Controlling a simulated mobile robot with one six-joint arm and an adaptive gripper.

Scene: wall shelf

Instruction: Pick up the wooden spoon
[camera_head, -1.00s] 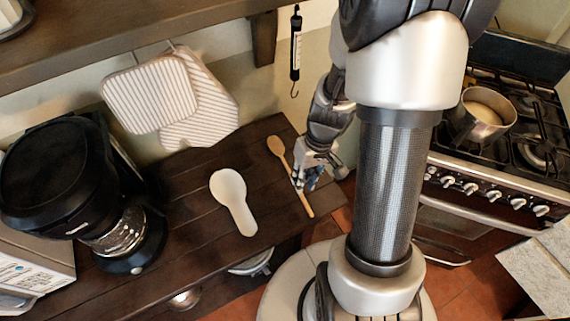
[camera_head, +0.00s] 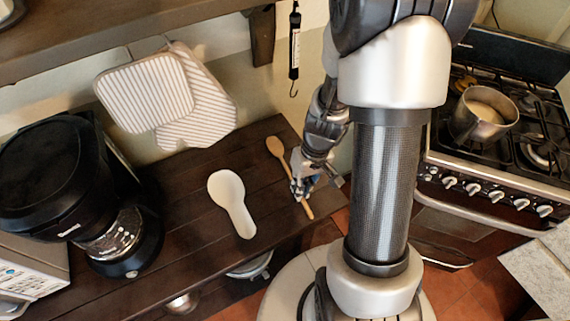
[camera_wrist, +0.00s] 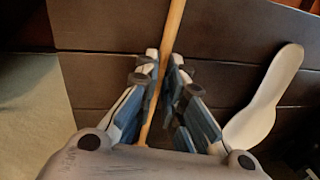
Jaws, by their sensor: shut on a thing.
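The wooden spoon (camera_head: 277,150) lies on the dark wooden shelf near its right end, bowl toward the wall and handle toward the front edge. My gripper (camera_head: 299,185) is at the spoon's handle, low over the shelf. In the wrist view, the spoon's handle (camera_wrist: 173,30) runs between the two fingers of my gripper (camera_wrist: 165,85), which are closed on it. The spoon's bowl is outside the wrist view. The spoon still appears to lie at shelf level; I cannot tell whether it touches the boards.
A white spoon rest (camera_head: 228,190) lies left of the spoon and also shows in the wrist view (camera_wrist: 262,110). A black coffee maker (camera_head: 60,175) stands farther left. Striped pot holders (camera_head: 150,95) and a hanging scale (camera_head: 295,45) are behind. A stove with a pot (camera_head: 482,118) is right.

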